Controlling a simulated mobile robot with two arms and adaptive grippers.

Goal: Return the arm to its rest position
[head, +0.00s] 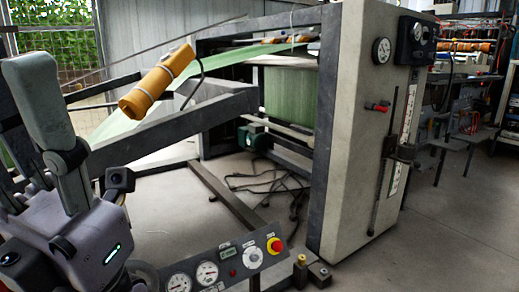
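My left gripper (34,85) is close to the camera at the left edge of the head view, with its grey finger pointing up. Its grey body, with a lit green mark, fills the lower left corner. Only part of the fingers shows, so I cannot tell whether it is open or shut. I see no object held in the part that shows. My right gripper is out of view.
A control panel (221,259) with dials and a red button (274,246) stands low in front. The tall machine frame (345,130) carries green sheet (289,97). An orange roll (157,80) is beyond my gripper. Floor is clear at right.

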